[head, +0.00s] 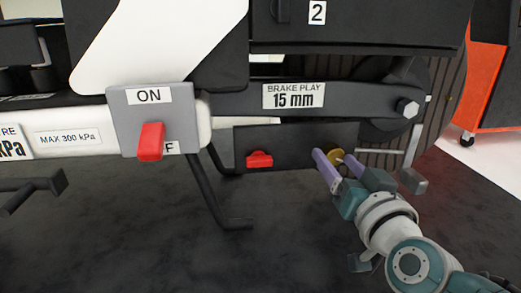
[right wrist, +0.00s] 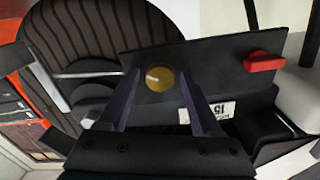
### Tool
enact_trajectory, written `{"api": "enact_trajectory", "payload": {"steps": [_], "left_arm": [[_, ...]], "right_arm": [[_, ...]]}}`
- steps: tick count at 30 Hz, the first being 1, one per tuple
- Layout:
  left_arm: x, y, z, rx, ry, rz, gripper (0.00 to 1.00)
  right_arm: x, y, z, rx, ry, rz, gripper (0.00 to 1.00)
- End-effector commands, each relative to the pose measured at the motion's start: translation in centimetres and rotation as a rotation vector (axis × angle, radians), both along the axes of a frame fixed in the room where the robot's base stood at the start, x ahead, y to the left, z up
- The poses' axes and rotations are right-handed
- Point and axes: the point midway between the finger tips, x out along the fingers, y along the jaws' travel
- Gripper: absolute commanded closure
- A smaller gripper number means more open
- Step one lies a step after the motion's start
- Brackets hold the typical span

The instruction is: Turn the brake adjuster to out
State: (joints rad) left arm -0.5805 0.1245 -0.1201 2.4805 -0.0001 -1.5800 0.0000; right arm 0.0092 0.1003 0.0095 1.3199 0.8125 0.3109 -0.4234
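A round brass knob (head: 335,156), which looks like the brake adjuster, sits on a dark plate (head: 290,140) below the label "BRAKE PLAY 15 mm" (head: 293,95). In the right wrist view the brass knob (right wrist: 160,82) shows a short pale mark on its face. My right gripper (head: 332,157) is open, with one finger on each side of the knob. In the right wrist view a gap shows between the knob and each fingertip of the gripper (right wrist: 159,74); I cannot tell how deep the fingers reach. My left gripper is not in view.
A red handle (head: 259,160) is on the same plate, left of the knob. A grey switch box (head: 115,110) marked "ON", with a red lever (head: 151,142), stands further left. A thin metal rod (head: 375,152) sticks out right of the knob. An orange cabinet (head: 485,80) stands behind at right.

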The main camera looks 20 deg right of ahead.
Motion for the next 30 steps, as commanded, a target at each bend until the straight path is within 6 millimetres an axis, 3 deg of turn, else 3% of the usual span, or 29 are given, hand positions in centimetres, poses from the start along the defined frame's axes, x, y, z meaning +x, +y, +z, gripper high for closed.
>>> {"api": "enact_trajectory", "payload": {"steps": [2, 17, 30], "left_arm": [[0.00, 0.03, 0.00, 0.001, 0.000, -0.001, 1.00], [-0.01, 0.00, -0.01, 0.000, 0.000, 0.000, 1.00], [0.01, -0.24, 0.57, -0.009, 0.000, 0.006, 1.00]], "right_arm": [[-0.02, 0.01, -0.01, 0.000, 0.000, 0.000, 0.44], [-0.03, 0.01, -0.02, 0.000, 0.000, 0.000, 1.00], [-0.03, -0.01, 0.13, -0.049, 0.012, -0.001, 1.00]]}}
